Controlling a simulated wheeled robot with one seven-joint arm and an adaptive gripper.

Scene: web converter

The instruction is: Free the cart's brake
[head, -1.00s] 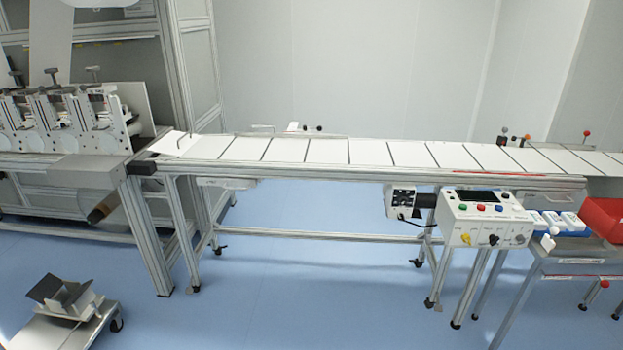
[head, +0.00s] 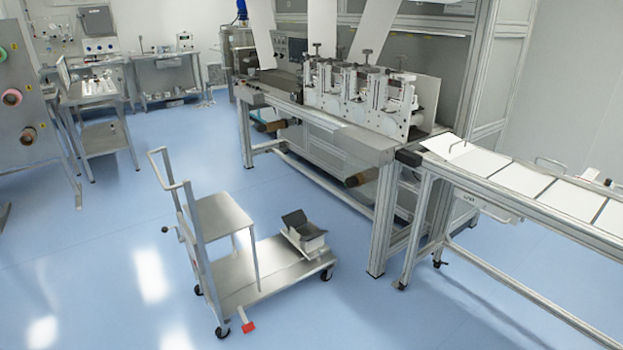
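The cart (head: 265,272) is a grey metal trolley standing on the blue floor in the lower middle of the head view. It has an upright handle (head: 172,170) on its left side, a raised shelf (head: 218,215) and dark caster wheels. A red pedal (head: 248,327), which looks like the brake, sticks out low beside the near caster (head: 222,331). I cannot tell its exact position. A small grey bracket with a dark flap (head: 303,233) sits on the right end of the deck. My gripper is not in view.
The converter machine (head: 372,140) stands behind and right of the cart, with the conveyor (head: 570,200) running to the right. Workbenches (head: 165,75) and a rack with rolls (head: 25,120) are at the left and back. Open floor (head: 110,260) lies left of the cart.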

